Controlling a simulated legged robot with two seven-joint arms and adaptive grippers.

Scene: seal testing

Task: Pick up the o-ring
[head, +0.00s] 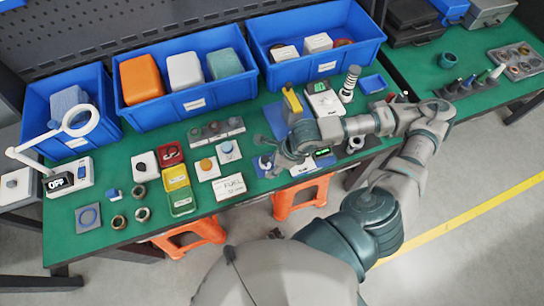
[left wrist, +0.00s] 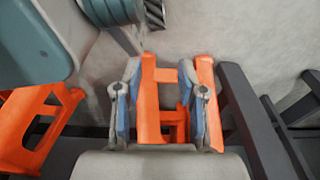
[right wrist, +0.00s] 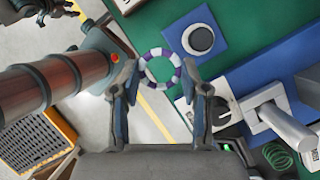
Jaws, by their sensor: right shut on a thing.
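The o-ring appears to be a purple-and-white banded ring (right wrist: 160,68). It sits between the fingertips of my right gripper (right wrist: 160,82) in the right wrist view, and the gripper is shut on its edges. In the head view my right gripper (head: 276,152) is above the front edge of the green table (head: 105,178); the ring cannot be made out there. My left gripper (left wrist: 165,95) shows in the left wrist view with its fingers apart and nothing held. An orange stool shows behind them.
Blue bins (head: 188,98) line the back of the table. Several loose rings (head: 142,214), a yellow-green case (head: 178,190) and small test devices lie left of my right gripper. A yellow tool (head: 291,99) stands behind it. Orange stools (head: 190,238) stand below the front edge.

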